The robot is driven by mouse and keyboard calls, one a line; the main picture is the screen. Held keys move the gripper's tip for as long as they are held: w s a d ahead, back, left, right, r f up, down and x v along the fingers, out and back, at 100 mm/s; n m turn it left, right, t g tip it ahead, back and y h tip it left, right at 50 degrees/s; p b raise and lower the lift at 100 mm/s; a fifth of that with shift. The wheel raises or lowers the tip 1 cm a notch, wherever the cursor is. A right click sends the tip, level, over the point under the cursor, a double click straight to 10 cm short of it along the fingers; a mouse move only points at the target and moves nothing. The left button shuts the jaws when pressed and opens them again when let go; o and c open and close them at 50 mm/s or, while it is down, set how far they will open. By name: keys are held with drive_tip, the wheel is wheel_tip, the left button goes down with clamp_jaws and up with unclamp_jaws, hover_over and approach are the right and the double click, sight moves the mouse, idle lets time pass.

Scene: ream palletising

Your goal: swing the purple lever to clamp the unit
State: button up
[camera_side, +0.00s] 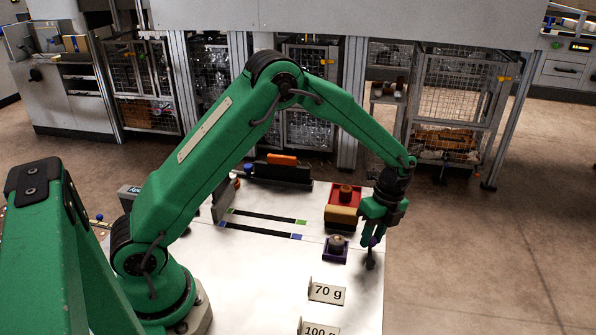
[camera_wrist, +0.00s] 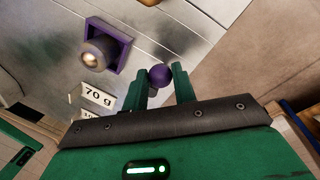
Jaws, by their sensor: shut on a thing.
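In the wrist view, the lever's round purple knob (camera_wrist: 160,75) sits between the fingertips of my gripper (camera_wrist: 163,84). The gripper is shut on it. In the side view, my gripper (camera_side: 371,240) points down near the right edge of the white table, and a bit of purple shows at its fingers. A purple square base with a round metal piece (camera_side: 335,246) stands just left of the gripper; it also shows at the upper left of the wrist view (camera_wrist: 104,46). The lever's arm is mostly hidden, and I cannot tell its angle.
Signs reading 70 g (camera_side: 327,291) and 100 g (camera_side: 320,328) stand in front. A dark fixture with an orange piece (camera_side: 282,160) is at the back. Two dark strips lie on the table (camera_side: 262,231).

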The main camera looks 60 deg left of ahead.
drive_tip(key=shift+a, duration=0.1)
drive_tip(key=shift+s+a+n, duration=0.25)
drive_tip(key=shift+s+n, duration=0.15)
drive_tip(key=shift+n, duration=0.65)
drive_tip(key=shift+s+a+n, duration=0.25)
drive_tip(key=shift+s+n, duration=0.15)
drive_tip(key=shift+n, duration=0.65)
drive_tip(key=o, duration=1)
drive_tip(key=shift+w+d+r, duration=0.1)
drive_tip(key=shift+w+r, duration=0.1)
drive_tip(key=shift+r, duration=1.05)
drive_tip(key=shift+w+a+r, duration=0.1)
drive_tip(key=shift+w+r, duration=0.15)
drive_tip(key=shift+r, duration=1.05)
drive_tip(key=shift+w+d+r, duration=0.1)
drive_tip(key=shift+w+r, duration=0.1)
drive_tip(key=shift+r, duration=1.15)
